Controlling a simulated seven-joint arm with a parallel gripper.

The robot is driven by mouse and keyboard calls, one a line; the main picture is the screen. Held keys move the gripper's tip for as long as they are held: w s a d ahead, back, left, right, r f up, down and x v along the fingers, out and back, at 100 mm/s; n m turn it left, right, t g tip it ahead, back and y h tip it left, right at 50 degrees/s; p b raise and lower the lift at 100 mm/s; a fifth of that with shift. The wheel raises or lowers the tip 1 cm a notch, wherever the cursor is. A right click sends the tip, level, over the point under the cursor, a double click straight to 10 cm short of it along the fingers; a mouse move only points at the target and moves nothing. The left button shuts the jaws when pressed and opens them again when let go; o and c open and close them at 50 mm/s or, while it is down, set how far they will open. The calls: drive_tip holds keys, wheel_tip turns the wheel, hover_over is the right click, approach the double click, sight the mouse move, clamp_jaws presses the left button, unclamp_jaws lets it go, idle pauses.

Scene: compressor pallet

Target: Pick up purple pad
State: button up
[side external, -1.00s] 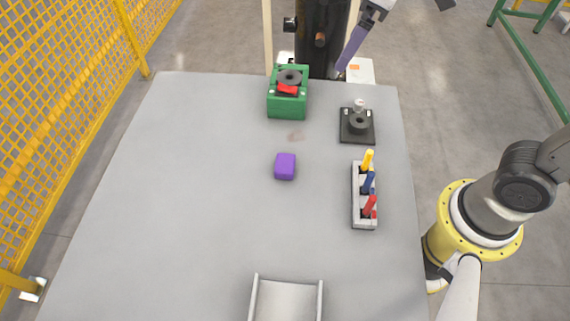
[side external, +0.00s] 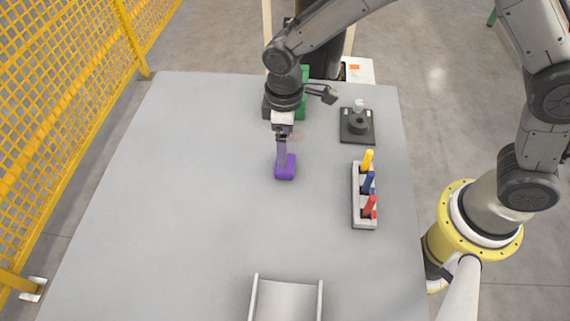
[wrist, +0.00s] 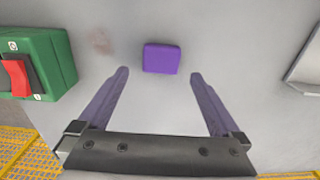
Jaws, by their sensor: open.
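The purple pad (side external: 285,173) is a small rounded block lying on the grey table. In the wrist view the pad (wrist: 161,58) lies just beyond the fingertips, roughly centred between the two fingers. My gripper (wrist: 160,75) is open and empty, with its purple-grey fingers spread wider than the pad. In the side view my gripper (side external: 283,160) reaches down over the pad and hides part of its upper side. I cannot tell the exact height of the fingertips above the table.
A green box (side external: 303,104) with a red switch (wrist: 16,77) stands behind my gripper. A black plate with a round part (side external: 358,126) and a grey rack (side external: 364,215) of coloured pegs stand at right. A grey tray (side external: 287,302) is at the front. The table's left is clear.

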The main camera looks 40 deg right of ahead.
drive_tip(key=shift+s+f, duration=0.15)
drive_tip(key=shift+f, duration=3.1)
drive_tip(key=c, duration=1.4)
drive_tip(key=shift+r, duration=0.5)
wheel_tip(320, 180, up, 2)
drive_tip(key=shift+r, duration=0.1)
drive_tip(key=s+d+r, duration=0.6)
drive_tip(key=s+r, duration=0.3)
drive_tip(key=s, duration=0.3)
drive_tip(key=shift+s+d+r, duration=0.15)
drive_tip(key=shift+d+r, duration=0.2)
drive_tip(key=shift+r, duration=0.05)
